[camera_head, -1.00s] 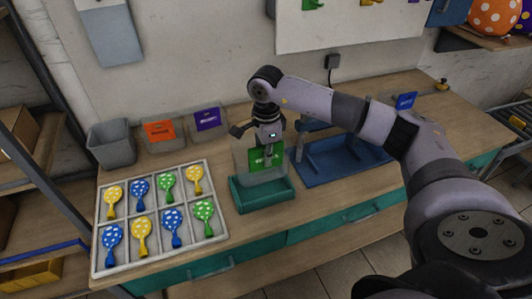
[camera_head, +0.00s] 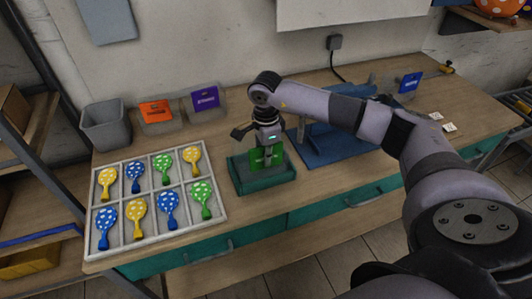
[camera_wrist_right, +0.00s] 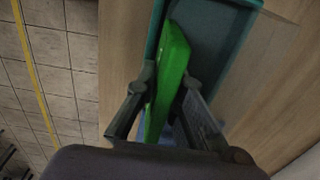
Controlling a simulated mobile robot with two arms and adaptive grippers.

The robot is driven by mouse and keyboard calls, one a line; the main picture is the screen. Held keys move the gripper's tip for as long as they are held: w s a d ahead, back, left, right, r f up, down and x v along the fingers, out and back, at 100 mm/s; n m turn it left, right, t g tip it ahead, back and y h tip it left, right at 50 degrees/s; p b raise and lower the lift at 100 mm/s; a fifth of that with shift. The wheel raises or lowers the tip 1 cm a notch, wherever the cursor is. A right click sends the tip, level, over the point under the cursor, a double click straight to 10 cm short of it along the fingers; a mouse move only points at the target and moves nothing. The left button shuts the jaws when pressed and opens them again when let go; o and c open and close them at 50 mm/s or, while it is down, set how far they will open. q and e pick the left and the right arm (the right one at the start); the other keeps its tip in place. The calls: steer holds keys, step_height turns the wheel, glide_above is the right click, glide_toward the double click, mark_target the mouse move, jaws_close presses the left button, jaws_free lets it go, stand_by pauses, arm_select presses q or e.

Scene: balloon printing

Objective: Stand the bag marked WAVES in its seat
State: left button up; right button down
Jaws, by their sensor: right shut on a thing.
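My right gripper (camera_head: 268,143) is shut on a bag with a green label (camera_head: 268,157); its lettering is too small to read for sure. The bag stands roughly upright, its lower part inside the teal tray (camera_head: 264,185). In the right wrist view the green face (camera_wrist_right: 170,75) sits between the two fingers, at a slant to the walls of the tray (camera_wrist_right: 235,60). Whether its bottom touches the tray floor is hidden. My left gripper is not in view.
A white divided tray (camera_head: 150,200) of spotted balloons lies left. An orange-labelled bag (camera_head: 156,111) and a purple-labelled bag (camera_head: 205,98) stand behind, beside a grey bin (camera_head: 106,128). A blue stand (camera_head: 325,150) is close right of the teal tray. A blue-labelled bag (camera_head: 410,83) stands further right.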

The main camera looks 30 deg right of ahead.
steer(key=shift+f, duration=0.45)
steer(key=c, duration=1.6)
jaws_free()
steer(key=shift+r, duration=0.15)
steer(key=s+r+p, duration=0.3)
steer(key=r+p, duration=0.1)
steer(key=r, duration=0.2)
steer(key=shift+a+r, duration=0.35)
steer(key=shift+r, duration=0.05)
